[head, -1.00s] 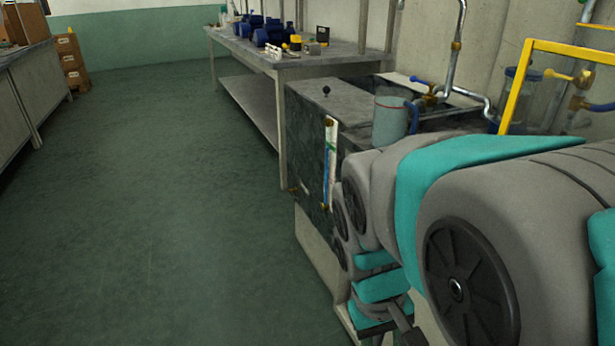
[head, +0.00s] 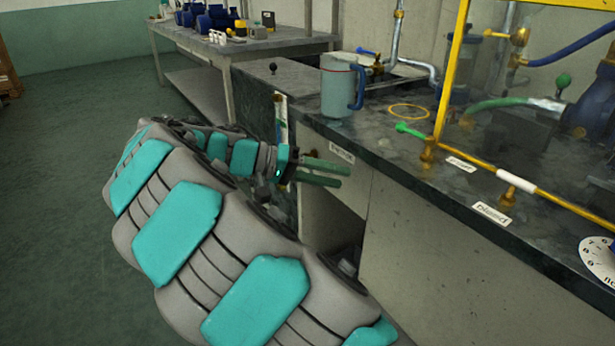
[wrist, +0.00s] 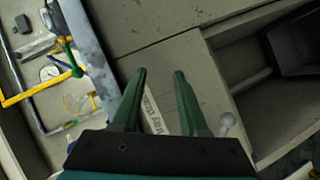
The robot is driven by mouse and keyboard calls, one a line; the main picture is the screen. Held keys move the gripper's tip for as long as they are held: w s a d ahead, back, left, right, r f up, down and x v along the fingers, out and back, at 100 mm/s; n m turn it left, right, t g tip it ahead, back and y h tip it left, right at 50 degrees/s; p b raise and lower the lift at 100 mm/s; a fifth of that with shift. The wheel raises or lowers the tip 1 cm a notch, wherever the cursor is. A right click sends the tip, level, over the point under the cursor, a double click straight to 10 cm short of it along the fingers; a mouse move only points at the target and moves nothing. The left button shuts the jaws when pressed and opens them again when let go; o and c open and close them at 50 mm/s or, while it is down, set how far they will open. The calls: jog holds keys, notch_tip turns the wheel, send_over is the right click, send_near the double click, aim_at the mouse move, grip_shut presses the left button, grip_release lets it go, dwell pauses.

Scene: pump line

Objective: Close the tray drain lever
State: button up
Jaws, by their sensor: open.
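My gripper (head: 344,177) is open and empty, its two green fingers pointing at the cabinet front below the counter edge. In the wrist view my gripper (wrist: 160,72) shows a gap between its fingers. A white label (wrist: 154,118), partly hidden and seeming to read "tray drain", lies behind the fingers. It also seems to be the label (head: 342,153) under the counter edge in the head view. I cannot tell the lever's position.
A dark countertop (head: 400,165) overhangs the cabinet. On it stand a grey-blue mug (head: 338,88), a green-handled brass valve (head: 411,131) and a yellow frame (head: 452,70). An open recess (wrist: 270,95) lies right of the panel in the wrist view. Floor at left is clear.

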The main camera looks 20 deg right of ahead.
jog(key=w+a+f+m+t+h+b, duration=0.1)
jog(key=w+a+f+m+t+h, duration=0.25)
jog(key=w+a, duration=0.65)
jog(key=d+f+n, duration=0.1)
jog(key=d, duration=0.7)
jog(key=shift+w+d+f+g+h, duration=0.25)
jog(key=shift+g+h, duration=0.1)
jog(key=shift+h, duration=0.1)
jog(key=shift+n, duration=0.25)
grip_shut()
dwell(0.4)
